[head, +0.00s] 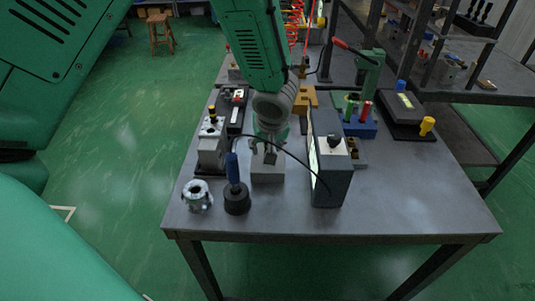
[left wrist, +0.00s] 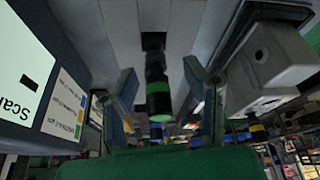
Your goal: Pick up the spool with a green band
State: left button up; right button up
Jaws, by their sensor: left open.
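The spool with a green band (left wrist: 158,97) shows in the left wrist view as a black cylinder with a bright green ring. It stands out from a pale grey valve block (left wrist: 105,20), in line with a dark slot. My left gripper (left wrist: 163,97) is open, with one finger on each side of the spool; a gap shows on both sides. In the head view my left gripper (head: 268,148) points down over the grey block (head: 268,173). The spool is mostly hidden there by the fingers. My right gripper does not show.
A dark box with a bright screen (head: 329,165) stands close right of the block, with a black cable crossing over. A blue-handled tool on a black base (head: 236,198), a metal ring part (head: 196,195) and a grey valve block (head: 212,148) stand left. The front right tabletop is clear.

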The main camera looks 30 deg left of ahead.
pick_arm(q)
jog(key=shift+c, duration=0.4)
jog(key=shift+d+r, duration=0.1)
jog(key=shift+d, duration=0.2)
grip_shut()
